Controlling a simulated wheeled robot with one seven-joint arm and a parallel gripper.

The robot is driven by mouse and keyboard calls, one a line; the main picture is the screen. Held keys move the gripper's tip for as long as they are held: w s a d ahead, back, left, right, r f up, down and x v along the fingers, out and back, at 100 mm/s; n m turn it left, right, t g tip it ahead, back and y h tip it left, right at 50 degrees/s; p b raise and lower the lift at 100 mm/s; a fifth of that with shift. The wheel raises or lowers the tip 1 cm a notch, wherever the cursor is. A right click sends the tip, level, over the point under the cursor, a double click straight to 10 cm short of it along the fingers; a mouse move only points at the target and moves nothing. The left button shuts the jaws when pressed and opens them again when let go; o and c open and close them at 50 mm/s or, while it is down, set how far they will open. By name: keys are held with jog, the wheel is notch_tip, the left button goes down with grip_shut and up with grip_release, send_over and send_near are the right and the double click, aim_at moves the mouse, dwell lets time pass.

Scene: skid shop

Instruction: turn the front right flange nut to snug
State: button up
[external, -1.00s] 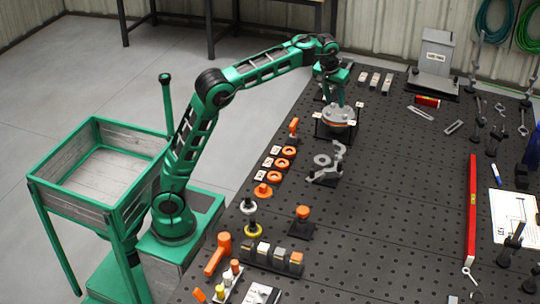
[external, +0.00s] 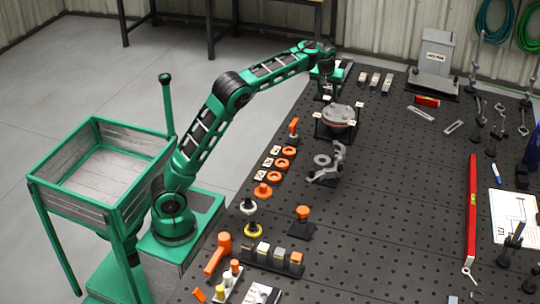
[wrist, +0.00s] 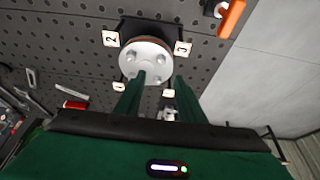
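The round grey flange (external: 340,113) sits on a dark stand at the far left part of the bench. In the wrist view the flange (wrist: 146,62) shows its pale face with several nuts, and number tags stand around it, including 2 (wrist: 111,39) and 3 (wrist: 183,48). I cannot tell which nut is the front right one. My gripper (external: 327,93) is beyond the flange and slightly left of it, apart from its top. In the wrist view my gripper (wrist: 159,79) has its two green fingers spread, with nothing visibly held. The fingers hide part of the flange's near edge.
A grey bracket-like part (external: 326,165) and orange rings (external: 288,152) lie nearer on the bench. Small labelled blocks (external: 375,80) stand behind, right of my gripper. A red level (external: 472,205) lies farther right. The middle of the pegboard bench is mostly clear.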

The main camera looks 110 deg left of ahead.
aim_at(329, 112)
jog(key=x, duration=1)
jog(key=shift+a+f, duration=0.1)
jog(key=shift+f, duration=0.3)
grip_shut()
